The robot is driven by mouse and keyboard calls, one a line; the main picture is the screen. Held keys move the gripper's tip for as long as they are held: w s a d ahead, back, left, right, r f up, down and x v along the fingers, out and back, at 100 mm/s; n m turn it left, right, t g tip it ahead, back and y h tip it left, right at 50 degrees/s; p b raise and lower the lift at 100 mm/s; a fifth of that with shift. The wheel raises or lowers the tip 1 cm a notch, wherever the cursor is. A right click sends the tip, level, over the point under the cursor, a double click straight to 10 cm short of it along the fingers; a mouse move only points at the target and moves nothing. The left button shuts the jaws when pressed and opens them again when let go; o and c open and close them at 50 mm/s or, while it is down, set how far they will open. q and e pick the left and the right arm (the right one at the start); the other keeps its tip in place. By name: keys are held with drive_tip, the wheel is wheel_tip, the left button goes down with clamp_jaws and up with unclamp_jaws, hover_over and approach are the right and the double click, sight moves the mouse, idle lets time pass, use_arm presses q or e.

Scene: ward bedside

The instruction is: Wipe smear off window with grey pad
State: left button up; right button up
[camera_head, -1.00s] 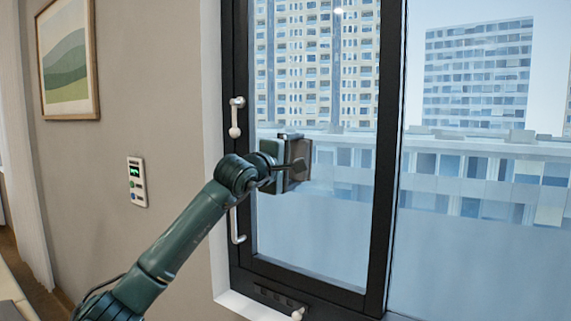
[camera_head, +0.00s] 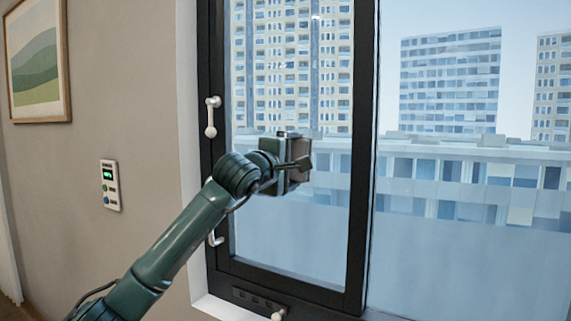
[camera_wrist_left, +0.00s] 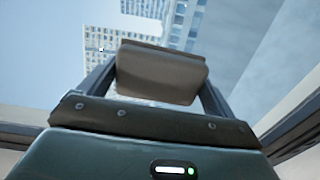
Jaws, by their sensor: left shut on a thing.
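My left gripper (camera_head: 292,168) is in front of the left window pane (camera_head: 290,235), near mid-height. It is shut on the grey pad (camera_head: 304,150), a brownish-grey block. In the left wrist view the pad (camera_wrist_left: 160,75) sits between the two fingers, with the glass and buildings beyond it. I cannot tell whether the pad touches the glass. I cannot make out a distinct smear; the gripper and pad hide part of the pane. My right gripper is not in view.
A dark window frame (camera_head: 360,150) borders the pane, with white handles (camera_head: 211,117) on its left side. A wall control panel (camera_head: 110,185) and a framed picture (camera_head: 37,60) are on the left wall. A pale sill (camera_head: 222,308) runs below.

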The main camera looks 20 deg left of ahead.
use_arm(q)
drive_tip(key=shift+d, duration=0.75)
drive_tip(key=w+a+p, duration=0.1)
drive_tip(key=a+p, duration=0.1)
drive_tip(key=a, duration=1.1)
drive_tip(key=shift+a, duration=0.3)
idle(0.3)
drive_tip(key=s+b, duration=0.4)
drive_tip(key=s, duration=0.2)
drive_tip(key=shift+a, duration=0.2)
idle(0.3)
